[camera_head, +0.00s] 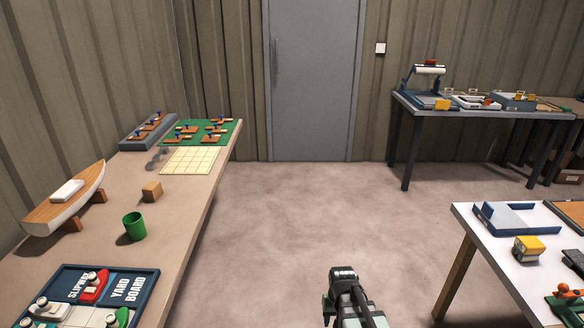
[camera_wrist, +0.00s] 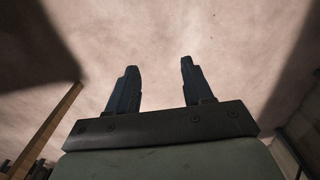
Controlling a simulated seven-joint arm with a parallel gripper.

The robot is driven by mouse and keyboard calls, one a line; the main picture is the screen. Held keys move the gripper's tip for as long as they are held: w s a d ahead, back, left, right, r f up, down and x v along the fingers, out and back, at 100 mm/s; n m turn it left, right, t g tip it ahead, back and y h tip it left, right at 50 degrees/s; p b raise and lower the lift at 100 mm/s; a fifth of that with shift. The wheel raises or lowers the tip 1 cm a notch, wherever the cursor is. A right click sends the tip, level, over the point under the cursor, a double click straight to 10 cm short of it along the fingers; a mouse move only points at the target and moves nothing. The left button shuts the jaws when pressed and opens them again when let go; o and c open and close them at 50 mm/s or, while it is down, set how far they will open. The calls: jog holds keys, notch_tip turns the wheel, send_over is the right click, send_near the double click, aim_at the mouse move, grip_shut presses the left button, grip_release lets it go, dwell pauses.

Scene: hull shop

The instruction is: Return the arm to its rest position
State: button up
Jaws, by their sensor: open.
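My gripper (camera_wrist: 160,82) shows in the wrist view with its two dark fingers apart and nothing between them. Beyond the fingers is bare brownish floor. In the head view, part of my arm (camera_head: 350,295) shows at the bottom, a little right of the middle, over the floor between two tables. The fingers cannot be made out there. My arm appears clear of both tables.
The left table (camera_head: 185,200) holds a boat hull (camera_head: 70,200), a green cup (camera_head: 134,227), a wooden block (camera_head: 152,191) and a yard board (camera_head: 128,287). A white table (camera_head: 490,240) stands right. A back table (camera_head: 405,104) carries equipment. The floor (camera_head: 300,220) between is clear.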

jog(key=s+d+f+g, duration=0.1)
jog(key=s+f+g, duration=0.1)
jog(key=s+f, duration=0.5)
jog(key=s+d+f+g, duration=0.1)
jog(key=s+f, duration=0.6)
jog(key=s, duration=0.7)
jog(key=s+d+f+g, duration=0.1)
jog(key=s+f+g, duration=0.2)
jog(key=s+f, duration=0.4)
jog(key=s, duration=0.4)
jog(key=shift+s+f+g, duration=0.2)
jog(key=shift+s+g, duration=0.15)
jog(key=shift+g, duration=0.05)
dwell(0.3)
